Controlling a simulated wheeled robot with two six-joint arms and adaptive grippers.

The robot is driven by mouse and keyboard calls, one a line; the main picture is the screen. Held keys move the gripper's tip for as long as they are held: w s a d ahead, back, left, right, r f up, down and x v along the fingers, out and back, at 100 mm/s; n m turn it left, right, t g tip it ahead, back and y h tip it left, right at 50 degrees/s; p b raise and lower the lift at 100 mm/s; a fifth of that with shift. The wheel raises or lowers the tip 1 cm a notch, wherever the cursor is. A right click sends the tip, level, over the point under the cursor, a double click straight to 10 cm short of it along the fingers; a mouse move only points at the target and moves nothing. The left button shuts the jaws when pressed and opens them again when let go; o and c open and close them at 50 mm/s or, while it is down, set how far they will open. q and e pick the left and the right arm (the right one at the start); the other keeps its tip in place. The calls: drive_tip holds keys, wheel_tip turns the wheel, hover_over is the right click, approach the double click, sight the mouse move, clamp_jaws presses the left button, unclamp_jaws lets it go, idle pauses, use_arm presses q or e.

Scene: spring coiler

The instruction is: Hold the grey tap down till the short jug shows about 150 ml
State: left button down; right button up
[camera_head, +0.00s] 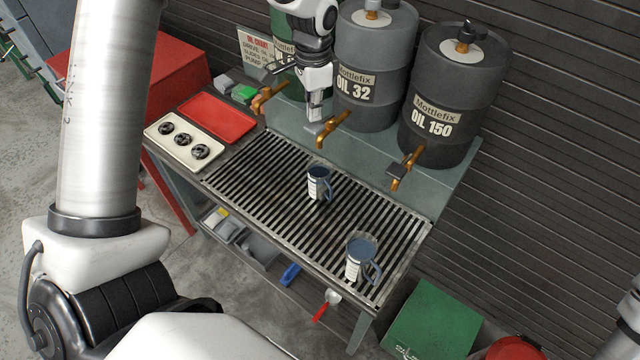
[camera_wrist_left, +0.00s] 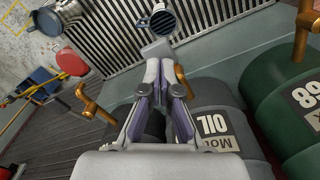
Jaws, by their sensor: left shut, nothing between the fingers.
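The grey drum (camera_head: 372,68) marked OIL 32 has a brass tap (camera_head: 335,124) with a grey lever (camera_head: 316,129). My left gripper (camera_head: 315,118) is shut and empty, pointing down at that lever. In the left wrist view its fingertips (camera_wrist_left: 158,62) meet or nearly meet the grey lever pad (camera_wrist_left: 156,49); contact is unclear. A jug (camera_head: 318,185) stands upright on the grating below this tap and also shows in the wrist view (camera_wrist_left: 163,19). A second jug (camera_head: 357,266) stands nearer the grating's front corner. The scale readings are too small to make out, and I see no stream.
A darker drum (camera_head: 440,95) marked OIL 150 has its own tap (camera_head: 402,172) to the right. A green drum stands behind my left arm, with a tap (camera_head: 264,100). A red tray (camera_head: 217,118) and a panel of dark knobs (camera_head: 181,141) lie left of the grating (camera_head: 270,190).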

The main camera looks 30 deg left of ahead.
sight(314, 126)
use_arm(q)
drive_tip(key=shift+f, duration=0.1)
drive_tip(key=shift+s+f+b, duration=0.1)
drive_tip(key=shift+f+b, duration=0.5)
drive_tip(key=shift+f, duration=0.9)
idle(4.5)
idle(0.6)
wheel_tip(314, 126, up, 7)
drive_tip(key=p, duration=0.7)
drive_tip(key=shift+r, duration=0.15)
drive_tip(key=shift+f, duration=0.2)
